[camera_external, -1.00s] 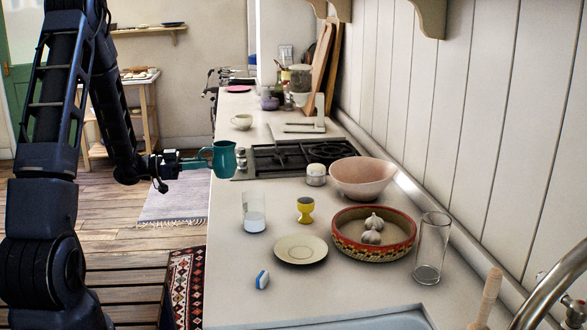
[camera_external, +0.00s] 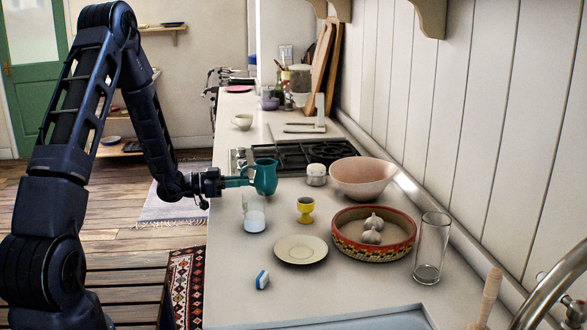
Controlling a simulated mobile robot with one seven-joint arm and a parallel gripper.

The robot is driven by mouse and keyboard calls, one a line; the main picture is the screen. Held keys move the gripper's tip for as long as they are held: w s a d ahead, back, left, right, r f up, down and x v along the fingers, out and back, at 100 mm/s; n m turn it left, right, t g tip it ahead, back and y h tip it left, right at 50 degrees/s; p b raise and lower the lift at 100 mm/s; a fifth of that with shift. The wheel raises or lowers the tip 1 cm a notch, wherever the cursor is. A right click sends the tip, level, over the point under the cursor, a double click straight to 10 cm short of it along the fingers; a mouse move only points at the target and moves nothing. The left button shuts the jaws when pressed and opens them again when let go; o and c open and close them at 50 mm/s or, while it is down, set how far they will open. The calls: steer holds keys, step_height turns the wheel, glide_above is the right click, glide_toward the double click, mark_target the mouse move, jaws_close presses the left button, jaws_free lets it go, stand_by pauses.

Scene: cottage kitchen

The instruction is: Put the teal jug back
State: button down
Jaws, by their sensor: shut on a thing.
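The teal jug (camera_external: 265,177) is upright over the left part of the counter, just in front of the stove. My gripper (camera_external: 238,182) comes in from the left and is shut on the jug at its left side, where the handle lies. The fingers hide part of the handle. I cannot tell whether the jug's base touches the counter or hangs a little above it.
The stove (camera_external: 315,152) lies behind.

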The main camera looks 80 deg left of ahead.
steer(key=shift+w+f, duration=0.55)
steer(key=shift+f, duration=0.05)
steer(key=shift+f, duration=0.1)
steer(key=c, duration=1.5)
jaws_free()
steer(key=s, duration=1.2)
